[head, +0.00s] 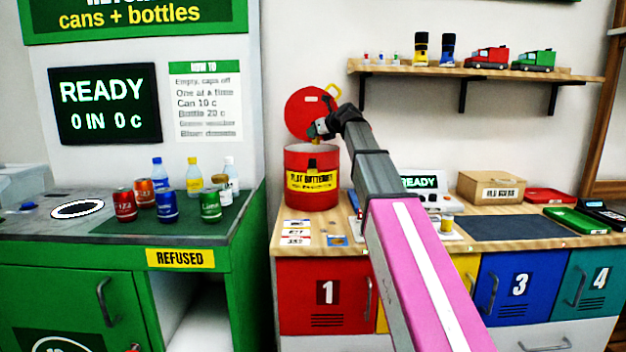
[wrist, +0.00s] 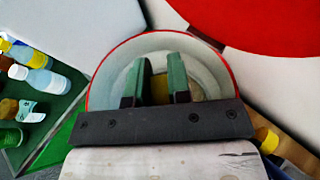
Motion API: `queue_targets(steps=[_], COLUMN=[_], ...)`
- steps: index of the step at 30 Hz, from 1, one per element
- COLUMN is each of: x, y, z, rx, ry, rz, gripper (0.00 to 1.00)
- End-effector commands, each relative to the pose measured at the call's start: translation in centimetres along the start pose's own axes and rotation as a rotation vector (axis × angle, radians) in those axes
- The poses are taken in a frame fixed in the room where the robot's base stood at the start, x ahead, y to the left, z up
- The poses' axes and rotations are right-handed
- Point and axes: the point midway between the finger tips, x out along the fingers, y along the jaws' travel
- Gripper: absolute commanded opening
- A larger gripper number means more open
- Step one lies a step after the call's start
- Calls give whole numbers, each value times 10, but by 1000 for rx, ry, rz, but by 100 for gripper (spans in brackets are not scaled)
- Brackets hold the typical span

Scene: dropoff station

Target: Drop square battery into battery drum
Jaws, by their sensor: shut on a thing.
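The battery drum (head: 312,190) is a red open can with a yellow flat-batteries label, standing on the wooden counter. Its round red lid (head: 309,108) is tilted up behind the opening. My gripper (head: 318,129) is above the drum's mouth, in front of the lid. In the wrist view my gripper (wrist: 161,76) shows two green fingers over the drum's pale interior (wrist: 212,72), inside the red rim. A small yellow-brown thing, seemingly the square battery (wrist: 160,90), shows between the fingers. It is mostly hidden, and its shape is unclear.
To the left, a green machine's counter (head: 110,226) holds several cans and bottles. Right of my arm are a cardboard box (head: 491,187), a dark mat (head: 512,227) and trays. A wall shelf (head: 400,69) with toys hangs above.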

Motion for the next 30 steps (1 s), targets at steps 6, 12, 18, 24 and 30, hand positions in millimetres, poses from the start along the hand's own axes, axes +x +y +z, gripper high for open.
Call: queue_targets(steps=[6, 12, 18, 24, 30], x=[7, 9, 9, 9, 2], y=[0, 0, 0, 0, 0], z=[-19, -22, -22, -22, -22], rx=[-1, -1, -1, -1, -1], ry=[0, -1, -1, -1, -1], rz=[-1, -1, 0, 0, -1], gripper=[0, 0, 44, 48, 48])
